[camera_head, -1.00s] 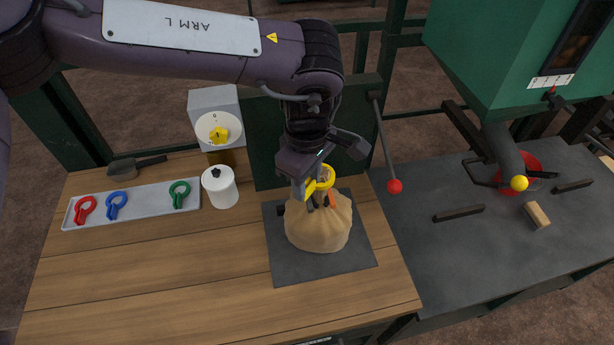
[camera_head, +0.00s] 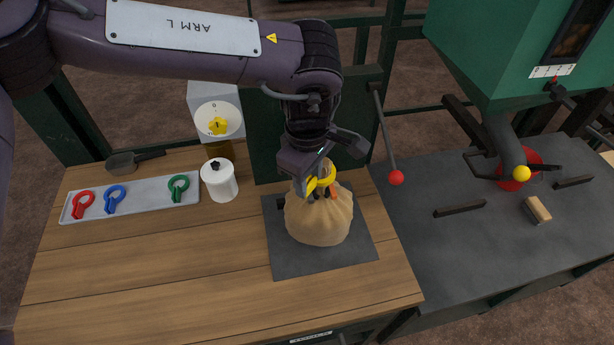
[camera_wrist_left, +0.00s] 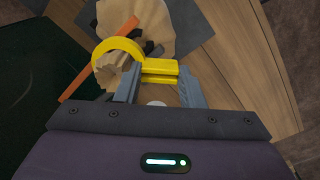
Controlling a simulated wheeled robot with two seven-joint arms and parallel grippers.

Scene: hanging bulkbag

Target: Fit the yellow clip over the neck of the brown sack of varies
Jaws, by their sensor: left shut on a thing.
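The brown sack (camera_head: 319,222) stands upright on a dark square mat (camera_head: 286,262), its gathered neck at the top. My left gripper (camera_head: 313,188) is directly above and at the sack's neck, shut on the yellow clip (camera_head: 328,178). In the left wrist view my left gripper (camera_wrist_left: 160,88) holds the clip's yellow block, and the clip's curved ring (camera_wrist_left: 117,46) lies across the sack's gathered top (camera_wrist_left: 112,66). I cannot tell whether the ring fully surrounds the neck. An orange strip (camera_wrist_left: 98,58) shows beside the neck. My right gripper is not in view.
A grey tray (camera_head: 145,198) with red, blue and green clips lies at left. A red-knobbed lever (camera_head: 396,177) is right of the sack. The front wood is clear.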

